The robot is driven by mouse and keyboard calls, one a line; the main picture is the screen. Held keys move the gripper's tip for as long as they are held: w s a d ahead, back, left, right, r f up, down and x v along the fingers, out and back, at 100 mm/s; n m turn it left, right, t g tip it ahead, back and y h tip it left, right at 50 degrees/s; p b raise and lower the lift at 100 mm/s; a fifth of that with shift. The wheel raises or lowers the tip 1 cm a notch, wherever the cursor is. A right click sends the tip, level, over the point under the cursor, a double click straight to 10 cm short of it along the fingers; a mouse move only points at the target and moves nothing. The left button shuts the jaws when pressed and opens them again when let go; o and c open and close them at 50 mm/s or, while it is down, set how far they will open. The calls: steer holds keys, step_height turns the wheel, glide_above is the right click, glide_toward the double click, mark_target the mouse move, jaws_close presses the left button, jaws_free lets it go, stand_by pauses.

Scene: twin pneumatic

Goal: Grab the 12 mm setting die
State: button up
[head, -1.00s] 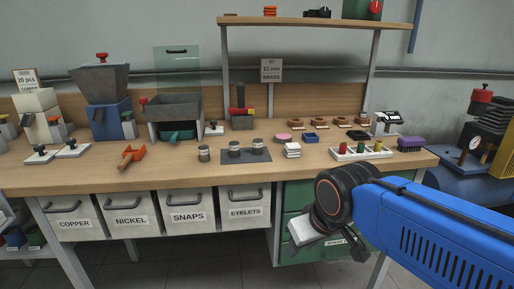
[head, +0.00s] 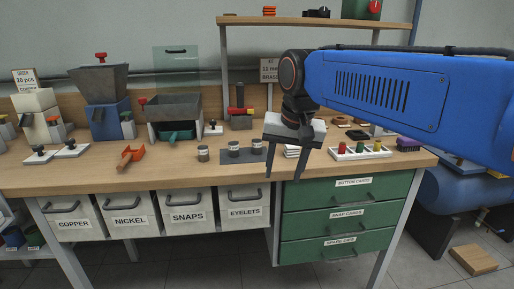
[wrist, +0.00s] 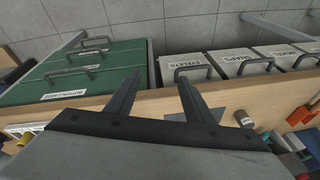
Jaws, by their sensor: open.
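My gripper (head: 282,177) is open and empty, with its two fingers pointing down at the bench's front edge, over the top of the green cabinet. The wrist view also shows my gripper (wrist: 160,78) with its fingers spread. No 12 mm label is readable, so I cannot tell which piece is the 12 mm setting die. Small grey cylinders stand left of my gripper: one on bare wood (head: 203,153) and two on a dark mat (head: 242,158). Red, green and yellow pieces stand in a white tray (head: 343,156) to its right. My arm and gripper hide part of the bench behind.
The wooden bench (head: 105,180) has bins labelled copper, nickel, snaps and eyelets under it. A green drawer cabinet (head: 345,207) is below my gripper. An orange scoop (head: 131,156) and a grey hopper on a blue base (head: 108,118) are at left. A shelf (head: 290,21) runs above.

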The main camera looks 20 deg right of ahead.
steer(key=w+r+m+g, duration=0.1)
steer(key=w+r+m, duration=0.4)
steer(key=w+r, duration=0.55)
step_height(320, 180, up, 6)
steer(key=f+m+g, duration=0.1)
steer(key=m+g, duration=0.1)
steer(key=m, duration=0.3)
glide_above(257, 140)
steer(key=shift+m, duration=0.3)
steer(key=f, duration=1.1)
steer(key=shift+w+f, duration=0.2)
steer(key=shift+w, duration=0.15)
steer(key=shift+s+f, duration=0.2)
steer(key=shift+f, duration=1.15)
steer(key=shift+s+f, duration=0.15)
steer(key=shift+f, duration=1.2)
jaws_close()
